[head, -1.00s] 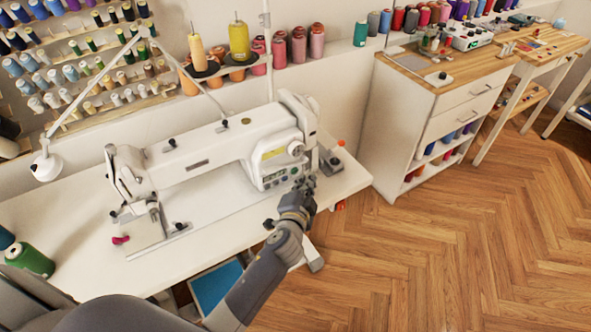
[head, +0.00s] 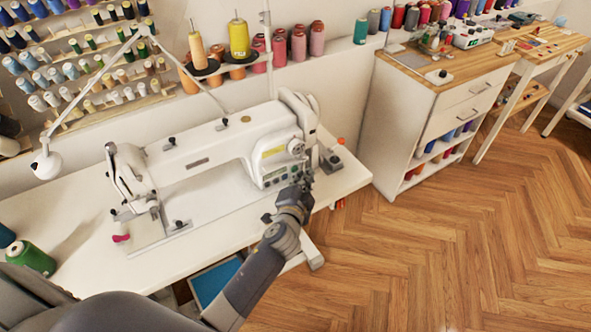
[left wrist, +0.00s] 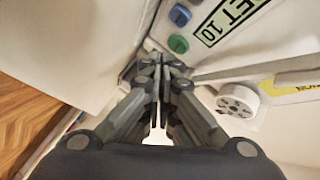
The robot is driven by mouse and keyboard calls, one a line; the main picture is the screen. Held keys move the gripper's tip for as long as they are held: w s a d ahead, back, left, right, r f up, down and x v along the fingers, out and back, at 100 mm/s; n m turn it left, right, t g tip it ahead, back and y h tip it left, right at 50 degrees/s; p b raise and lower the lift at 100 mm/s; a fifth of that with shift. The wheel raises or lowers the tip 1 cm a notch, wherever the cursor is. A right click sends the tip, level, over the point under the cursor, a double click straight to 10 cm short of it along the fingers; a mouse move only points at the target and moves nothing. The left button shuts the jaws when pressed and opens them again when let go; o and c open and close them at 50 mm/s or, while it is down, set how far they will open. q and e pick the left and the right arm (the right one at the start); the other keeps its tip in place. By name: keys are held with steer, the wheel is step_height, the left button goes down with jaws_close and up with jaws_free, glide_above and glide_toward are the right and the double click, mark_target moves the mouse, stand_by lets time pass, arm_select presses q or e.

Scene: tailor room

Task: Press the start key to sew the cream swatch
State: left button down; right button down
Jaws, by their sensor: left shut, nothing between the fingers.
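The white sewing machine (head: 225,150) stands on a white table, its control panel (head: 273,178) at the right end. My left gripper (head: 305,181) is shut and empty at the right end of this panel. In the left wrist view, my left gripper's closed fingertips (left wrist: 158,66) are close to the panel, just below a round green key (left wrist: 178,44). A blue key (left wrist: 181,15) sits above it, beside a green display (left wrist: 232,18). I cannot tell whether the fingertips touch anything. The cream swatch cannot be told apart from the pale machine bed. My right gripper is not in view.
A white knob (left wrist: 238,101) is right of the fingers in the left wrist view. A green spool (head: 30,257) stands at the table's left. A white cabinet (head: 400,125) is to the right. The wooden floor (head: 440,250) there is clear.

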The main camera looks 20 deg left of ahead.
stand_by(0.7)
arm_select(q)
steer(key=shift+w+a, duration=0.3)
steer(key=shift+a, duration=0.05)
